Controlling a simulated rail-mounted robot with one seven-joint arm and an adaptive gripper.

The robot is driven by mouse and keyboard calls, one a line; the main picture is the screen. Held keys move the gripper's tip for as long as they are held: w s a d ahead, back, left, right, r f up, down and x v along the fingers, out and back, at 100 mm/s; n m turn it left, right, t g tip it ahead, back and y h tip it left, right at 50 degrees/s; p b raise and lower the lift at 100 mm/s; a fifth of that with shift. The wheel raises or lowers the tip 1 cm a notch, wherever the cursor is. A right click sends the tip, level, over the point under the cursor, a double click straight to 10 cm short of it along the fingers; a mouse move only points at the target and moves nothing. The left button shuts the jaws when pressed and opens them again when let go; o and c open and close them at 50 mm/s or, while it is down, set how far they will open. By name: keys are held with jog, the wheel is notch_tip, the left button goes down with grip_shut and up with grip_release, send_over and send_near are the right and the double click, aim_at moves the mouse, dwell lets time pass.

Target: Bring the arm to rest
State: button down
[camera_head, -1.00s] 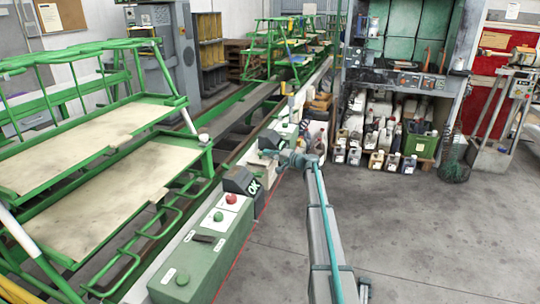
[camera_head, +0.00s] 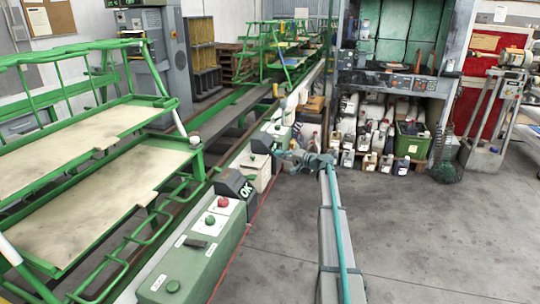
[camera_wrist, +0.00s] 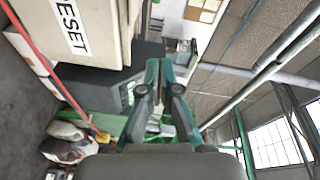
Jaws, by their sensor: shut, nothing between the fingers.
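My arm reaches forward along the right side of the row of control boxes, and its wrist bends left at the far end. My gripper (camera_head: 279,156) is beside the far control boxes in the head view and looks small there. In the wrist view its two fingers (camera_wrist: 160,66) lie close together, shut, with nothing seen between them. A pale box marked RESET (camera_wrist: 80,30) and a dark box (camera_wrist: 95,88) are left of the fingers in that view. I cannot tell the exact gap between fingers and boxes.
A green control box (camera_head: 188,262) with red and green buttons stands near, with a dark OK box (camera_head: 235,186) behind it. Green racks (camera_head: 85,190) fill the left. Several bottles (camera_head: 372,160) sit under a cabinet ahead. Floor (camera_head: 430,240) to the right is clear.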

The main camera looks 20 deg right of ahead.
jog(key=v, duration=0.3)
jog(key=shift+f, duration=0.1)
jog(key=s+a+f+n+g+h+p, duration=0.15)
jog(key=s+a+f+g, duration=0.25)
jog(key=s+a+f, duration=0.6)
jog(key=s+a+f+g+h+p, duration=0.15)
jog(key=s+a+f+g, duration=0.35)
jog(key=s+f, duration=0.8)
jog(key=s+a+f+n+g+h, duration=0.1)
jog(key=s+a+f+g+h, duration=0.15)
jog(key=s+a+f, duration=0.95)
jog(key=s+a+f+n+g+h+p, duration=0.1)
jog(key=s+a+f+n+g, duration=0.1)
jog(key=s, duration=1.1)
jog(key=s+a+f+n+g+h+p, duration=0.2)
jog(key=s+a+g, duration=0.2)
jog(key=s, duration=0.9)
jog(key=s+a+f+n+g+h+p, duration=0.1)
jog(key=s+a+f+n+g+p, duration=0.1)
jog(key=s, duration=1.2)
jog(key=shift+a+g, duration=0.75)
jog(key=shift+a, duration=0.3)
